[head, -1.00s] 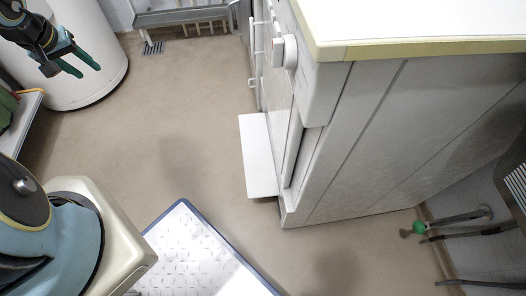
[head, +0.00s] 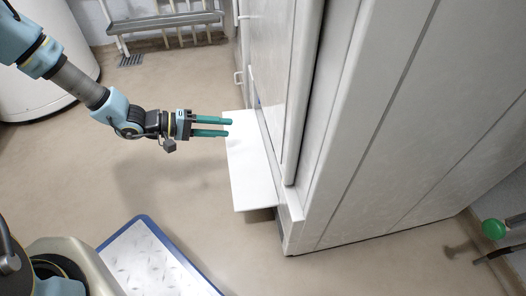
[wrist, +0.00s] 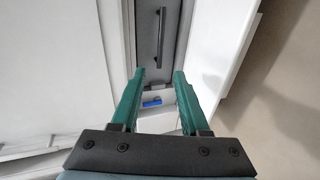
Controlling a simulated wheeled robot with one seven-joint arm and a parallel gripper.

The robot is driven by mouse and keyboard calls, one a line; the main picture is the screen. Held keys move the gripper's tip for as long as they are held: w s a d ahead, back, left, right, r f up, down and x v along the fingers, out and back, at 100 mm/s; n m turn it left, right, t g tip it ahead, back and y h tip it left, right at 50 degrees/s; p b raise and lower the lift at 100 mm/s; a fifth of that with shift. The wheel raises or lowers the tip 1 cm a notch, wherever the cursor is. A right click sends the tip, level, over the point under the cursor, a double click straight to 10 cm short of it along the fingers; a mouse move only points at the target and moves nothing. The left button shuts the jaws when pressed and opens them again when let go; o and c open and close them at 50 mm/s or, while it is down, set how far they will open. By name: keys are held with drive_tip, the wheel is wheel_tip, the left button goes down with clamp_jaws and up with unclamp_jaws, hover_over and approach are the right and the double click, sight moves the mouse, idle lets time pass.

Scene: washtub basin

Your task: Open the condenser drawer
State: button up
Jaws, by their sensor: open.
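The condenser drawer shows in the wrist view as a narrow grey front (wrist: 146,62) with a dark bar handle (wrist: 157,40), in an opening low in a white appliance. A white flap (head: 252,175) hangs open at the foot of the appliance (head: 400,120) in the head view. My gripper (head: 229,127) has green fingers, open and empty, with their tips over the flap's left edge in the head view. In the wrist view the handle lies beyond the gap between my fingertips (wrist: 158,73), apart from them. The drawer front is hidden in the head view.
A small blue part (wrist: 152,103) shows below the drawer front. A metal rack (head: 165,22) stands at the back, and a blue-edged mat (head: 150,262) lies on the floor. A green knob (head: 493,229) is at the far right. Bare floor lies left of the flap.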

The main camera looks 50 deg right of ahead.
drive_tip(key=shift+s+d+f+g+b, duration=0.15)
drive_tip(key=shift+s+f+g+b, duration=0.3)
drive_tip(key=shift+s+f, duration=0.45)
drive_tip(key=shift+s+d, duration=0.2)
drive_tip(key=shift+s, duration=0.1)
drive_tip(key=b+x, duration=0.4)
drive_tip(key=x, duration=0.5)
drive_tip(key=shift+b, duration=0.35)
drive_tip(key=shift+s+d, duration=0.35)
drive_tip(key=shift+d, duration=0.15)
clamp_jaws()
